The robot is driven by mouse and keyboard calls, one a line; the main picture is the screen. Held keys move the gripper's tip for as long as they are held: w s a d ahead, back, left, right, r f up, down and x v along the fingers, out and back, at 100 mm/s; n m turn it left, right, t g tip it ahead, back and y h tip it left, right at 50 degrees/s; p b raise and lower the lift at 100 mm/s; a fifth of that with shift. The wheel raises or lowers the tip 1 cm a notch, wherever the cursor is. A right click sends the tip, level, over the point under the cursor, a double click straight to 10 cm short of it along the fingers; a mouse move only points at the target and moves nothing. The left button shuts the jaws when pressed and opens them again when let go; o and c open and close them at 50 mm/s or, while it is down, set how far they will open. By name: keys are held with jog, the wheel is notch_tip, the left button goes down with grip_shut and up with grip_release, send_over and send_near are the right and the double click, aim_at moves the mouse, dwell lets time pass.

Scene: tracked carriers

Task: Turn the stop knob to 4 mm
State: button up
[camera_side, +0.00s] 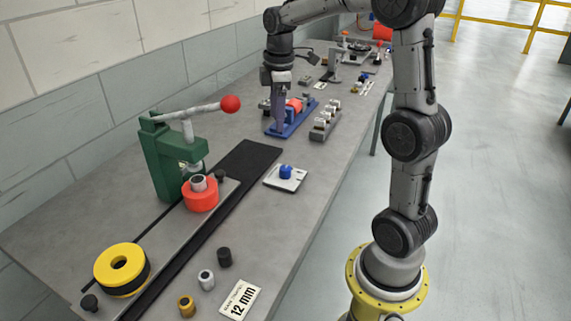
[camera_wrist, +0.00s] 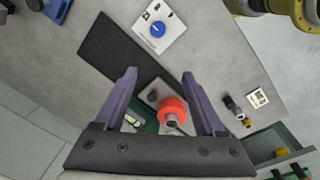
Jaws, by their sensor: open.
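The stop knob (camera_side: 286,171) is blue and sits on a small white plate (camera_side: 297,182) on the bench, right of the black strip. In the wrist view the knob (camera_wrist: 157,29) stands near the top, on its white dial plate (camera_wrist: 172,40); the dial marks are too small to read. My gripper (camera_side: 277,122) is up the bench, beyond the knob, in front of a blue fixture. In the wrist view my gripper (camera_wrist: 158,75) is open, its purple fingers apart with nothing held. The knob lies beyond the fingertips, untouched. A white card (camera_side: 240,300) reads 12 mm.
A green press (camera_side: 170,165) with a red-balled lever stands over a red carrier (camera_side: 200,196) on the track. A yellow-topped ring (camera_side: 120,265) sits nearer. Small cylinders stand near the card. The blue fixture (camera_side: 298,122) and a grey rack (camera_side: 325,122) stand farther back.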

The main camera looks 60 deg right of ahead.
aim_at(285, 168)
jog(key=shift+m+g, duration=0.4)
jog(key=shift+m, duration=0.1)
jog(key=d+f, duration=0.1)
jog(key=f, duration=0.4)
jog(key=d+f, duration=0.1)
jog(key=f, duration=0.5)
jog(key=d+f, duration=0.1)
jog(key=f, duration=0.5)
jog(key=shift+s+d+f, duration=0.15)
jog(key=shift+s+d, duration=0.05)
jog(key=shift+s, duration=0.15)
grip_shut()
